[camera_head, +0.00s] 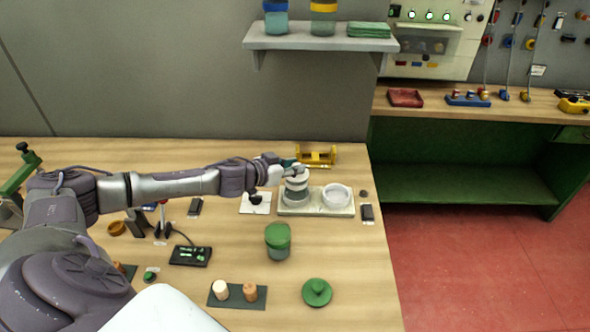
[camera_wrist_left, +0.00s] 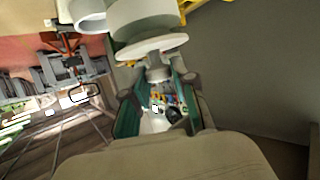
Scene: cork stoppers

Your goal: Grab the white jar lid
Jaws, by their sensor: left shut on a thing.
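The white jar lid (camera_head: 298,181) is at the jar (camera_head: 296,196) on the left part of a pale tray (camera_head: 320,211). It also shows in the left wrist view as a pale disc (camera_wrist_left: 152,49) with a knob (camera_wrist_left: 158,73). My left gripper (camera_head: 288,167) reaches in from the left and is shut on the knob, its green-padded fingers (camera_wrist_left: 157,92) on either side. The jar (camera_wrist_left: 142,16) shows right by the lid in the wrist view. I cannot tell whether the lid touches the rim. My right gripper is not in view.
A white open ring-like dish (camera_head: 336,196) stands on the tray's right part. A yellow rack (camera_head: 316,156) is behind. A green-lidded jar (camera_head: 278,242), a green knobbed lid (camera_head: 317,292) and a dark mat with corks (camera_head: 237,296) are nearer. The table's right edge lies close by.

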